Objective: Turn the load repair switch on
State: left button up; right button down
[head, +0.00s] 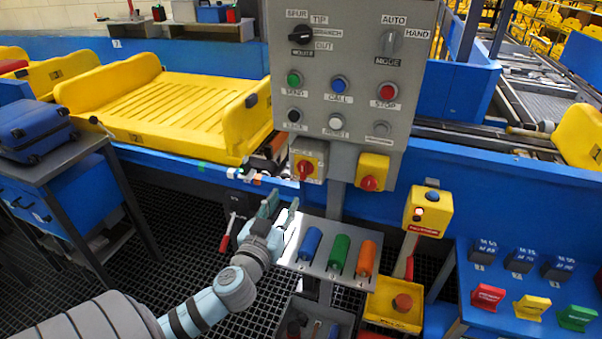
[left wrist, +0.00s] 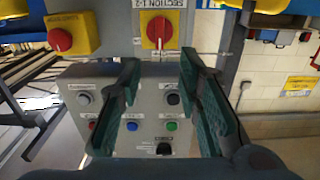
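My left gripper (head: 281,207) is open and empty below the grey control panel (head: 345,15). In the left wrist view, upside down against the head view, its fingers (left wrist: 158,62) point towards a red rotary switch (left wrist: 157,32) on a yellow plate. Its handle looks roughly upright, apart from the fingers. In the head view this switch (head: 306,169) hangs under the panel's left side. A second red knob on a yellow box (head: 371,171) is to its right and also shows in the wrist view (left wrist: 60,39). I cannot read which is labelled load repair. My right gripper is not in view.
A tilted shelf (head: 298,262) with blue, green and orange cylinders lies right of my left gripper. A yellow button box (head: 428,211) stands farther right. Yellow conveyor trays (head: 160,100) are behind the blue rail. A dark cart with a blue case (head: 40,128) is at left.

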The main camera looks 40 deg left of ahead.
aim_at(302, 172)
pick_arm(q)
jog(key=p+x, duration=0.1)
jog(key=x, duration=1.1)
jog(key=shift+w+a+f, duration=0.1)
jog(key=shift+w, duration=0.2)
jog(key=shift+c, duration=0.4)
grip_shut()
